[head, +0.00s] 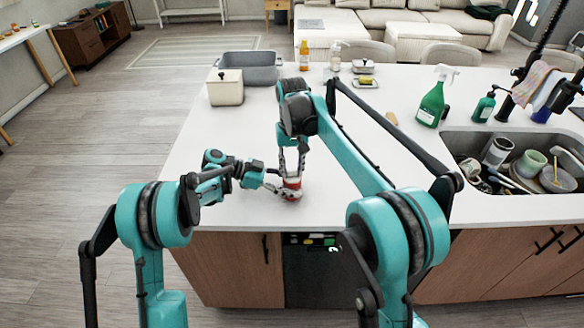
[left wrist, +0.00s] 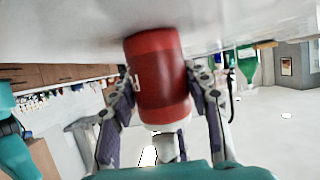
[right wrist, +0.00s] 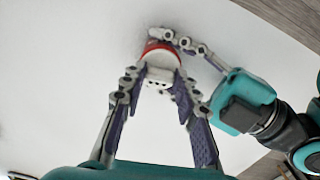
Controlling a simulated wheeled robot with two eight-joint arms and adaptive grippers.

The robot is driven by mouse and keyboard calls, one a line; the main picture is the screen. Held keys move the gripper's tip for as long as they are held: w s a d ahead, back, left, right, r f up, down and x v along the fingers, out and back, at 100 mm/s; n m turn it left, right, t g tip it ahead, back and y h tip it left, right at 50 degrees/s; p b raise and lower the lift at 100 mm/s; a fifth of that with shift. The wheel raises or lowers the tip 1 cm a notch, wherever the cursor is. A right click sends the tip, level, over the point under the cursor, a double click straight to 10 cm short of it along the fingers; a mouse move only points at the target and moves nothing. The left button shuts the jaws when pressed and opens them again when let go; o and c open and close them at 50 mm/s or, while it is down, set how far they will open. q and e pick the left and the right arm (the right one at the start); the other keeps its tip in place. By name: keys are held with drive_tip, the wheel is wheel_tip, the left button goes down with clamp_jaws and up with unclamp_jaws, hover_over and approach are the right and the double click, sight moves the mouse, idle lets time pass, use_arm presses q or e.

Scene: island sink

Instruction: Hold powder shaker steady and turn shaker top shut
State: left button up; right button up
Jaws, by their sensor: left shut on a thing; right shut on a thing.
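The powder shaker (head: 291,190) stands upright on the white counter near its front edge. Its body is red in the left wrist view (left wrist: 158,78), and its top is white with dark holes in the right wrist view (right wrist: 160,72). My left gripper (head: 274,187) comes in from the left, low, and is shut around the red body, with a finger on each side (left wrist: 160,80). My right gripper (head: 291,170) points down from above and is shut on the white shaker top (right wrist: 158,75). The fingers hide parts of the shaker's sides in the head view.
A grey tub (head: 250,68) and a cream canister (head: 225,88) stand at the back left of the counter. A green spray bottle (head: 432,100) stands right of my right arm. The sink (head: 465,142) with dishes is at right.

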sight(292, 171)
drive_tip(key=shift+m, duration=0.8)
drive_tip(key=o, duration=1.2)
drive_tip(key=shift+r, duration=0.1)
wheel_tip(292, 171, up, 12)
drive_tip(key=shift+f, duration=0.1)
